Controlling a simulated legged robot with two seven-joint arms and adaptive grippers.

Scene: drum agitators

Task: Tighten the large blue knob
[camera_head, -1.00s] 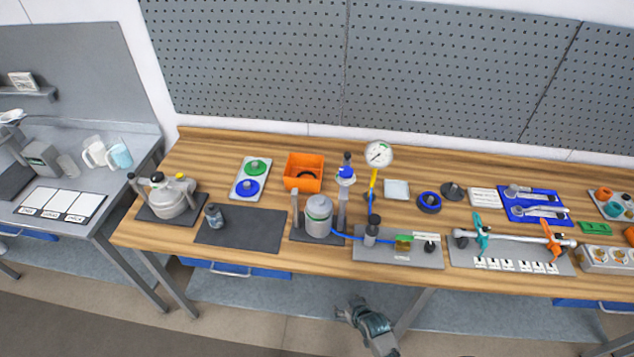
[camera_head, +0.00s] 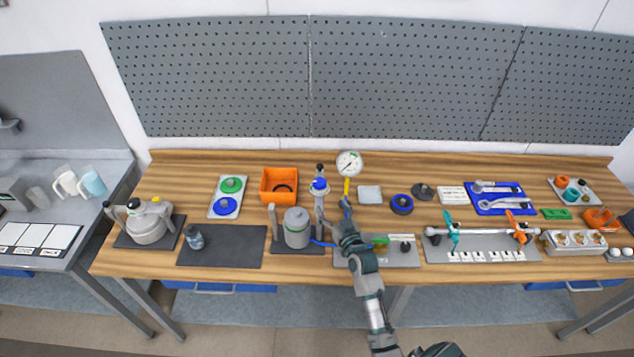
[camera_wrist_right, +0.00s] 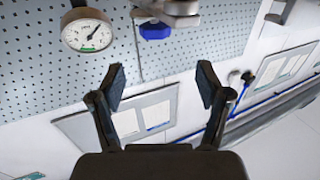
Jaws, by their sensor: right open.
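Three blue round parts show in the head view, and I cannot tell for certain which is the large knob. A blue knob (camera_head: 320,184) sits on an upright grey stand behind the grey canister (camera_head: 297,228). A flat blue knob (camera_head: 225,205) lies on a pale plate below a green knob (camera_head: 232,185). A dark blue ring-shaped knob (camera_head: 402,203) lies right of the gauge. My right gripper (camera_head: 343,222) is over the bench, just right of the canister. In the right wrist view its fingers (camera_wrist_right: 162,82) are open and empty, with a blue knob (camera_wrist_right: 155,31) beyond them.
A pressure gauge (camera_head: 349,163) stands close behind my right gripper; it also shows in the right wrist view (camera_wrist_right: 87,30). An orange bin (camera_head: 279,186) stands at the left. A clamp rail (camera_head: 480,230) lies at the right. The dark mat (camera_head: 222,246) is mostly bare.

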